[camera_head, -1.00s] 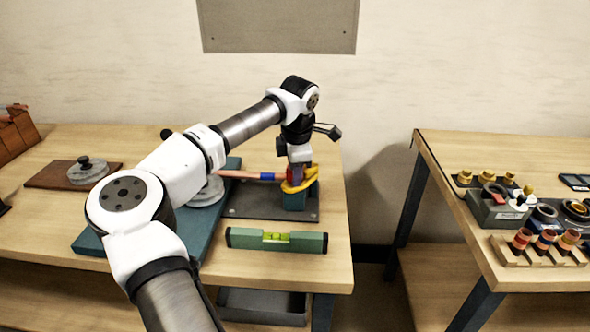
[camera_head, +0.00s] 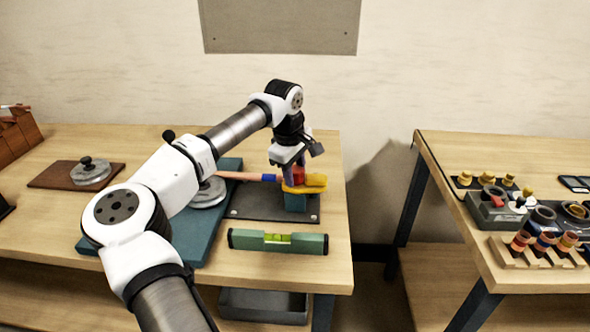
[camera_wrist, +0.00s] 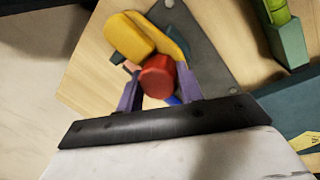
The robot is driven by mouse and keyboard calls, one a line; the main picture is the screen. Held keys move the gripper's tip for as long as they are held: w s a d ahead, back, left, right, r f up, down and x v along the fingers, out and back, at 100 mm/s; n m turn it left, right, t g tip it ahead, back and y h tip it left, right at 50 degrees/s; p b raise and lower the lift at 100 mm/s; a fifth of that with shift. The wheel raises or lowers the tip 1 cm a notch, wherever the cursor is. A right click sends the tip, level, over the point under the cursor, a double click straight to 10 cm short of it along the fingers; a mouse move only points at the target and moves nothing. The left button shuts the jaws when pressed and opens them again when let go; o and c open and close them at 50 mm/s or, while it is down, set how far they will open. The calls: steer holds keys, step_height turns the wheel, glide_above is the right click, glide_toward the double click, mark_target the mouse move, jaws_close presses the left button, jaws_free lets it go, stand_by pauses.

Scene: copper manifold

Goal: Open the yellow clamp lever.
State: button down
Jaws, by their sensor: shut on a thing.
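The yellow clamp lever (camera_head: 315,184) lies across the top of a teal clamp block (camera_head: 295,203), its broad end pointing right. In the wrist view the yellow lever (camera_wrist: 130,38) shows a wide rounded pad and a narrower arm running beside a red knob (camera_wrist: 157,76). The red knob (camera_head: 298,174) sits on top of the clamp. My gripper (camera_head: 291,178) points down over the clamp. In the wrist view its purple fingers (camera_wrist: 160,90) stand on both sides of the red knob, shut on it. The finger contact is partly hidden.
A copper pipe (camera_head: 240,176) with a blue band runs left from the clamp. A dark plate (camera_head: 248,203) lies under the clamp. A green spirit level (camera_head: 277,241) lies in front. A teal board (camera_head: 205,235) is left. A second table (camera_head: 470,150) stands right, across a gap.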

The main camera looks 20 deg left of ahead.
steer(key=shift+m, duration=0.5)
steer(key=c, duration=0.9)
jaws_free()
steer(key=r, duration=0.4)
steer(key=s+r+b, duration=0.1)
steer(key=r, duration=0.4)
steer(key=s+r+b, duration=0.1)
steer(key=r, duration=0.3)
steer(key=shift+s+a+r, duration=0.25)
steer(key=shift+a+r, duration=0.1)
steer(key=shift+a, duration=0.05)
